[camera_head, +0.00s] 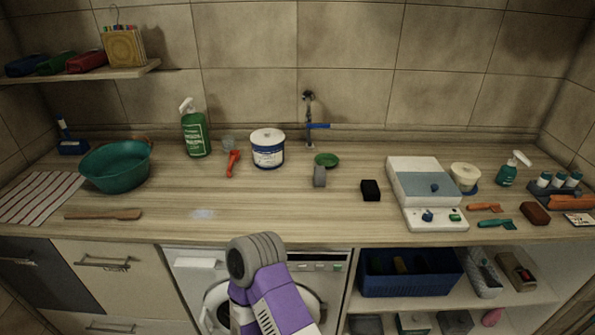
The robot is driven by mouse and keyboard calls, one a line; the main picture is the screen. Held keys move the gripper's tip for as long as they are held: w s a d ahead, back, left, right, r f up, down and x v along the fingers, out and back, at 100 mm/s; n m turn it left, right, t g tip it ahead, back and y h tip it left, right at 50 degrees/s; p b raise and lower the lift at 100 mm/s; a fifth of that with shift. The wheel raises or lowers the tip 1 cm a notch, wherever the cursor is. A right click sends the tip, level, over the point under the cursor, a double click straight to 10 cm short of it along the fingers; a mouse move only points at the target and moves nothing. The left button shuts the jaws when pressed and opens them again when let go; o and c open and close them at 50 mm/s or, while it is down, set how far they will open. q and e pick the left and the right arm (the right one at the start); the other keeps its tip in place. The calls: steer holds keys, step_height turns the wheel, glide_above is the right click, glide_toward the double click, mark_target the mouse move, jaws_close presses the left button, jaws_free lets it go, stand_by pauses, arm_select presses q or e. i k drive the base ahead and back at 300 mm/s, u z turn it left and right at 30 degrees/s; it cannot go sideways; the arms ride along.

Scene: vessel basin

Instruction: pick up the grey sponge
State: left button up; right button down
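A small grey block (320,176), which looks like the grey sponge, stands on the wooden counter just in front of a small green dish (326,160). It is near the middle of the counter, below the tap. A darker, almost black block (370,190) lies to its right. One of my arm's purple and grey links shows at the bottom centre, in front of the counter edge. No gripper fingers show on it, and neither gripper is in view. Nothing touches the grey block.
A white tub (267,150) and a red-handled brush (233,161) are left of the block. A green spray bottle (195,134) and teal basin (116,168) are farther left. A white scale-like device (420,181) is at right. The counter in front of the block is clear.

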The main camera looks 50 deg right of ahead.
mark_target(319, 172)
steer(key=z, duration=1.9)
